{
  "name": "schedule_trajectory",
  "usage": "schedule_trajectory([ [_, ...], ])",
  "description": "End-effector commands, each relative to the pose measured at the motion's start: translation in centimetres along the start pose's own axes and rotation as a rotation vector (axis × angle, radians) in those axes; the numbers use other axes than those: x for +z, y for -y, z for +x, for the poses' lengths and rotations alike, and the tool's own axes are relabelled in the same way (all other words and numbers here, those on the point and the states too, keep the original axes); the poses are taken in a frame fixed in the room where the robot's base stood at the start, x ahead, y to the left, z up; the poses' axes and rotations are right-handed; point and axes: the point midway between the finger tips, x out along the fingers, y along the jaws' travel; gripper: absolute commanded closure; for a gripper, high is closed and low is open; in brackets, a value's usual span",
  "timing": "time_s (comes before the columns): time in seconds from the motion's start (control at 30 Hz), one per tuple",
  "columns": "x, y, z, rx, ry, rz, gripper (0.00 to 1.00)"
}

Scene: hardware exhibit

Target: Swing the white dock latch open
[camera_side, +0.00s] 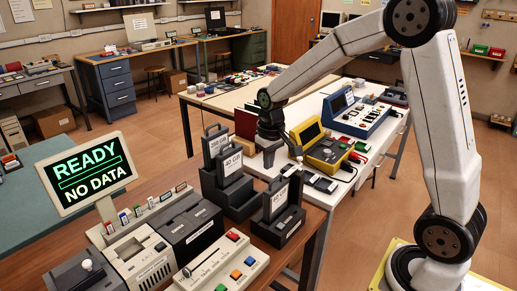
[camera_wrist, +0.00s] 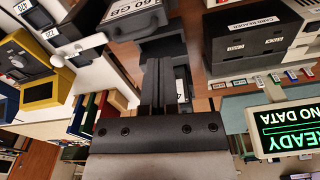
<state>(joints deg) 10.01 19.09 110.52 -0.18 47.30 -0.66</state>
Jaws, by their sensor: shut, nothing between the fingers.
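The white dock latch (camera_wrist: 80,47) shows in the wrist view at upper left, as a pale bar with a rounded knob at its outer end. It lies beside the dark cartridge with the 60 GB label (camera_wrist: 146,14). My gripper (camera_wrist: 159,70) points up the middle of the wrist view, its dark fingers together and empty, to the right of the latch and apart from it. In the side view my gripper (camera_side: 268,158) hangs above the bench between the dark docks and the yellow device. A small pale part (camera_side: 289,169) above the front dock may be the latch; it is too small to tell.
Dark docks with upright cartridges (camera_side: 230,163) stand close left of my gripper. A yellow device (camera_side: 326,153) and a blue device (camera_side: 355,116) stand to the right. A READY / NO DATA screen (camera_side: 86,172) and a card reader (camera_side: 150,260) are at left.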

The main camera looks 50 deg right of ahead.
Motion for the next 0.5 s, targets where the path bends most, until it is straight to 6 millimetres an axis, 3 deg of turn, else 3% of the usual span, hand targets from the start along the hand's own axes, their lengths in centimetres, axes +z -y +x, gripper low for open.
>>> schedule_trajectory([
  [0.5, -6.6, -5.5, -1.8, 0.000, 0.110, 0.102, 1.00],
])
